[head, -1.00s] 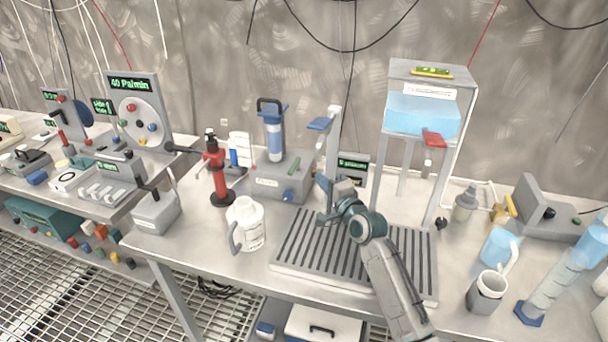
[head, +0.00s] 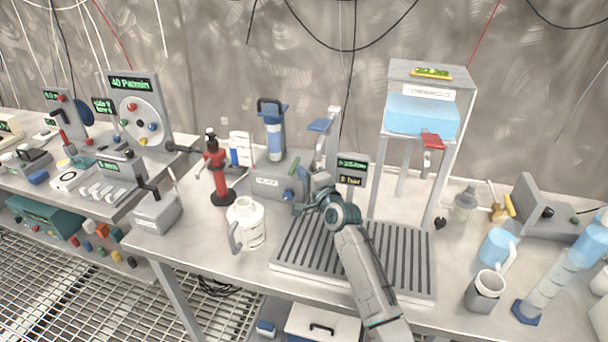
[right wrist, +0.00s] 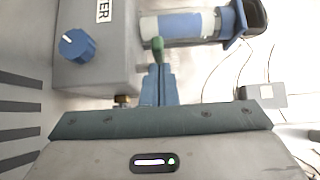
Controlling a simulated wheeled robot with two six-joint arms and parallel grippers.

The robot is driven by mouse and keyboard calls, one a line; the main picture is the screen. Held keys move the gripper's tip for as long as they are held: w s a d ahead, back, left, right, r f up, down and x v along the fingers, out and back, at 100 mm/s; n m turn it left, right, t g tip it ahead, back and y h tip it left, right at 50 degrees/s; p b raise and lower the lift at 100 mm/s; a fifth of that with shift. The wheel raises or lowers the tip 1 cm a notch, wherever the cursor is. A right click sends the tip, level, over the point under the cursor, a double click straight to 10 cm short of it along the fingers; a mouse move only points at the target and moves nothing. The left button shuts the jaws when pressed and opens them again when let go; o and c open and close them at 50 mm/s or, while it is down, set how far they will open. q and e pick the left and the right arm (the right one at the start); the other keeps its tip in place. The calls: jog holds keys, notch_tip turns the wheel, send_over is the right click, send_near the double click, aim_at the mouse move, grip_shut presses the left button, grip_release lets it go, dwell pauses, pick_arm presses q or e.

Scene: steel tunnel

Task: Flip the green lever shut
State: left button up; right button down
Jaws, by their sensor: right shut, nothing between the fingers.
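The green lever (head: 293,167) is a short green handle on the front of a grey filter box (head: 267,184) with a blue-and-clear cylinder (head: 273,135) on top. My right gripper (head: 303,179) is at the box's right side, close to the lever. In the right wrist view the shut fingers (right wrist: 158,82) point at the lever's green tip (right wrist: 158,46), which shows right at their ends. I cannot tell whether they touch. Nothing is between the fingers. My left gripper is in neither view.
A blue knob (right wrist: 75,46) is on the same box. A red stand (head: 215,170) and a white jug (head: 246,223) are to the left. A slotted drain tray (head: 300,250) lies under my right arm. A tall frame with a blue tank (head: 422,116) stands to the right.

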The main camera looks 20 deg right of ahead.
aim_at(289, 174)
jog(key=a+p, duration=0.1)
jog(key=a, duration=0.1)
jog(key=w+a+p, duration=0.1)
jog(key=a, duration=0.1)
jog(key=shift+w, duration=0.2)
jog(key=shift+w+a+p, duration=0.3)
jog(key=shift+w+a, duration=0.45)
jog(key=shift+w, duration=0.1)
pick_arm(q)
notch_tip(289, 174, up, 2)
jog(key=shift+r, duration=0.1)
pick_arm(e)
jog(key=shift+w+a, duration=0.25)
jog(key=shift+w, duration=0.25)
jog(key=shift+w+a, duration=0.25)
jog(key=shift+w, duration=0.25)
